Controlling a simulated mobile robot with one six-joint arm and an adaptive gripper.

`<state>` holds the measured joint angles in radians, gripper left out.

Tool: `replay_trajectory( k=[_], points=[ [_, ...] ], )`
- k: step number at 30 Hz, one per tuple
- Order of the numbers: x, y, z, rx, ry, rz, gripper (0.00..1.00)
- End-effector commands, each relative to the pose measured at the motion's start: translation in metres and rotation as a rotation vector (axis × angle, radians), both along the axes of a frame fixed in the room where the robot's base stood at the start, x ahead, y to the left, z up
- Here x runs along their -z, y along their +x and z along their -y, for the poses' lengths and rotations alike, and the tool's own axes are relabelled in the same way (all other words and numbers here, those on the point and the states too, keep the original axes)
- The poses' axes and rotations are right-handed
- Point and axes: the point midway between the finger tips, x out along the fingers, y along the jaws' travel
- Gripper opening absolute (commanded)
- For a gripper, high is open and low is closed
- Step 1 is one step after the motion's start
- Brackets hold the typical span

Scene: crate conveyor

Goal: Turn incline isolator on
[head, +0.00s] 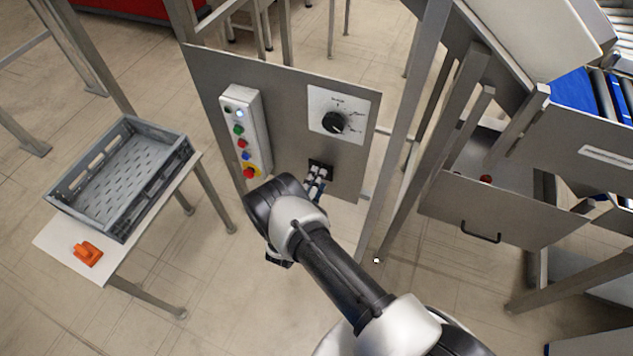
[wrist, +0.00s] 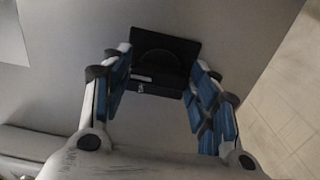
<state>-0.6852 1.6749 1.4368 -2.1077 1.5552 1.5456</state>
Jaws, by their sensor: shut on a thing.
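A small black isolator switch (head: 320,163) sits low on the grey panel, and its edges show around my gripper. In the wrist view, the black isolator (wrist: 168,48) has a square plate with a rounded part, and a small light label below it. My gripper (head: 317,176) reaches up to it from below. In the wrist view, the blue-padded fingers of my gripper (wrist: 160,72) are shut on the isolator, one on each side. The fingers partly cover it in the head view, and I cannot tell its setting.
A button box (head: 246,130) and a white dial plate (head: 343,101) with a black knob are on the same panel (head: 290,95). A grey crate (head: 70,200) and an orange object (head: 87,254) rest on the left table. A metal post (head: 405,125) stands right of the panel.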

Motion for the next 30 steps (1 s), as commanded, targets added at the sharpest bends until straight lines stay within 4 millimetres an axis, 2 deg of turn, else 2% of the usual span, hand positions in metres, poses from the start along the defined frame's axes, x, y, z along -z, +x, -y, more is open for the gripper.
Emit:
replay_trajectory(
  k=[9,10,18,30],
  points=[
    [-0.0006,0.0005,-0.0006,-0.001,0.001,0.001,0.31],
    [-0.0006,0.0005,-0.0006,-0.001,0.001,0.001,0.57],
    [-0.0003,0.0003,-0.0003,0.0,0.0,0.001,0.75],
    [0.0001,-0.0039,-0.0024,-0.002,-0.001,0.0,0.75]
  ],
)
